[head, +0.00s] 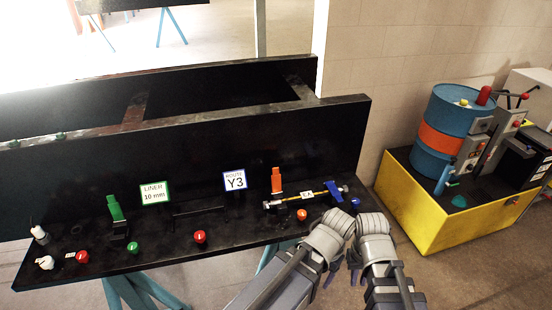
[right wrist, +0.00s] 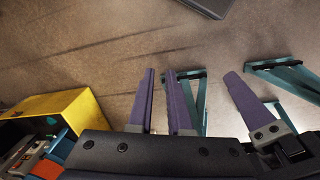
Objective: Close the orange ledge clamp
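The orange ledge clamp (head: 277,181) stands near the right end of the black ledge (head: 240,228), its orange lever upright. A yellowish hose with a white tag (head: 308,195) lies along the ledge beside the lever, with a blue-handled part (head: 333,191) at its right. My right gripper (head: 358,277) hangs low in front of the ledge's right end, apart from the clamp. In the right wrist view its two purple fingers (right wrist: 160,72) have a narrow empty gap. My left gripper (head: 330,278) is close beside it, mostly hidden by the arm; one finger (right wrist: 253,103) shows in the right wrist view.
A green clamp (head: 115,208), lever raised, stands at the ledge's left. Red, green and orange knobs line the front. Signs (head: 234,181) stand at the back near the upright black panel (head: 190,150). A yellow pallet (head: 425,215) with a blue drum (head: 445,135) is at right.

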